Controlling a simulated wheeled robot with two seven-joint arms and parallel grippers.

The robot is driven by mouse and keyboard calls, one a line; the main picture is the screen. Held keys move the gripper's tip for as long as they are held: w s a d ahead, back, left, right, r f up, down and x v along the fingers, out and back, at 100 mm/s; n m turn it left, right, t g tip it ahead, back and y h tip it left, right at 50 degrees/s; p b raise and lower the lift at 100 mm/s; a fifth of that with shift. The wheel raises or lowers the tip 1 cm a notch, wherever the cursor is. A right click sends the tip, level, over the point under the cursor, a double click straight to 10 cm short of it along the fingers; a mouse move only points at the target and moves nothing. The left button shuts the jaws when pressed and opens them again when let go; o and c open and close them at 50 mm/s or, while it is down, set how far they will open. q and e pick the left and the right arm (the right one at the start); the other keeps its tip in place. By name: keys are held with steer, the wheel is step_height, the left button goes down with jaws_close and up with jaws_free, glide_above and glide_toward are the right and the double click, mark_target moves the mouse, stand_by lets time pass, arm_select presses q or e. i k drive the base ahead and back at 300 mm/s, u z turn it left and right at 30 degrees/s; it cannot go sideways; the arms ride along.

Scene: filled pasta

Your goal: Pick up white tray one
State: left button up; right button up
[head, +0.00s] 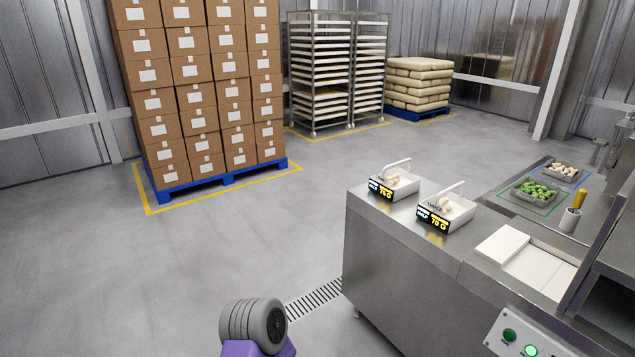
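Two small white trays with arched handles stand on the steel counter, each holding a few pale pieces. The farther white tray (408,185) is on the left. The nearer white tray (460,209) is to its right. Each has a black front label with yellow and white print. I cannot tell from the labels which one is tray one. Neither gripper is in view, and nothing is seen touching the trays.
The steel counter (400,258) carries a flat white block (502,245), a container of green pieces (533,190), a container of pale pieces (564,171) and a cup (570,219). A button panel (530,335) is at its front. Boxes (195,90) stand on a blue pallet.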

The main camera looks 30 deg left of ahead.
mark_target(394, 185)
steer(key=u, duration=0.55)
steer(key=i, duration=0.3)
steer(key=u, duration=0.95)
steer(key=i, duration=1.8)
steer(key=z, duration=0.75)
steer(key=i, duration=1.05)
steer(key=z, duration=1.1)
